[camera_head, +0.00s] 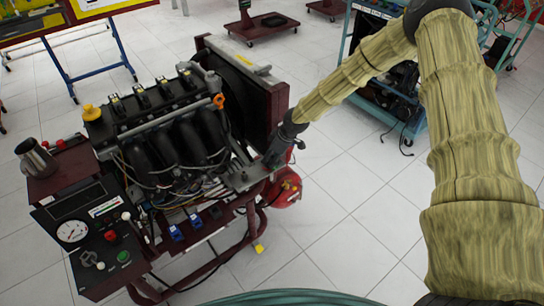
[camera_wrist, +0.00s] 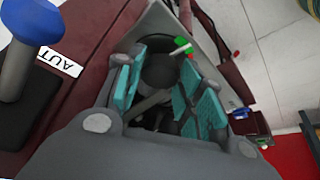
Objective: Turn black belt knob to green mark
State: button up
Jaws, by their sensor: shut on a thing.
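In the wrist view, the black belt knob (camera_wrist: 160,70) sits between the teal finger pads of my gripper (camera_wrist: 165,88), which is shut on it. A small green mark (camera_wrist: 183,42) shows just beyond the knob, up and right of it, with a small white and red piece beside it. In the head view, my gripper (camera_head: 274,157) is at the right front of the engine trainer, beside a grey metal plate (camera_head: 244,177). The knob and mark cannot be made out there. The knob's exact pointing direction is partly hidden by the fingers.
The engine (camera_head: 170,125) and radiator (camera_head: 245,90) stand close to my gripper. A blue-topped lever (camera_wrist: 28,22) with a white label stands at the left in the wrist view. A control panel with a gauge (camera_head: 72,231) is at lower left.

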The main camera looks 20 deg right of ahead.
jog(key=o, duration=1)
jog(key=shift+v, duration=6)
jog(key=shift+w, duration=0.1)
